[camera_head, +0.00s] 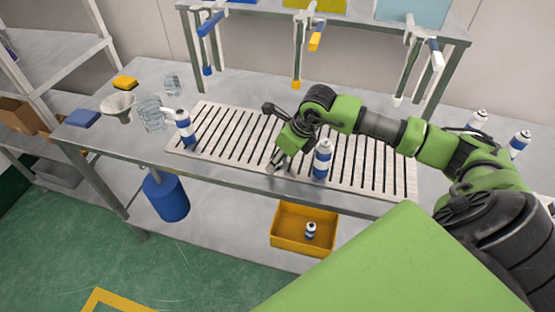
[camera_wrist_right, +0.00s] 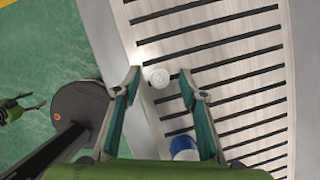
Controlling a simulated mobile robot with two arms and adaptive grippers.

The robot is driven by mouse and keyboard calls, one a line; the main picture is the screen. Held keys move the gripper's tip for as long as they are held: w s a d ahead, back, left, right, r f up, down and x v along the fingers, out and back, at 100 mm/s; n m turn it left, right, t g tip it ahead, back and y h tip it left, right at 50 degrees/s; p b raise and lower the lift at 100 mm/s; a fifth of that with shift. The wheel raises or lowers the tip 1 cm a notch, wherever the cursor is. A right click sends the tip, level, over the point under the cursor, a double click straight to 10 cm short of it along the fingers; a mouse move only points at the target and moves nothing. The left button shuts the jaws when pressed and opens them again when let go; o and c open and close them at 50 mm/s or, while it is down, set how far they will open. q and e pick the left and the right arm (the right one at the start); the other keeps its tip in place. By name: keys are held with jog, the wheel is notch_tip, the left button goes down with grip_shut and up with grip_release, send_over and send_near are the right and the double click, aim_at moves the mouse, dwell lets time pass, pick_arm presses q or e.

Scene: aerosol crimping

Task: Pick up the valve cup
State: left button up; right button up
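A small round white piece, which looks like the valve cup (camera_wrist_right: 157,76), lies near the edge of the slatted rack in the right wrist view. My right gripper (camera_wrist_right: 158,80) is open, with one fingertip on each side of the cup and a visible gap on both sides. In the head view my right gripper (camera_head: 275,164) points down at the front edge of the rack, left of a blue and white can (camera_head: 321,160). I cannot make out the cup clearly there. My left gripper seems to show small at the left edge of the wrist view (camera_wrist_right: 20,106).
The slatted rack (camera_head: 230,135) lies on the metal bench. Another blue and white can (camera_head: 185,128) stands at its left end. Two more cans stand at the right. A yellow bin (camera_head: 287,235) holding a small can sits below. A funnel (camera_head: 117,107) and glasses stand at the left.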

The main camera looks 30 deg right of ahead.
jog(key=c, duration=0.8)
jog(key=shift+r, duration=0.1)
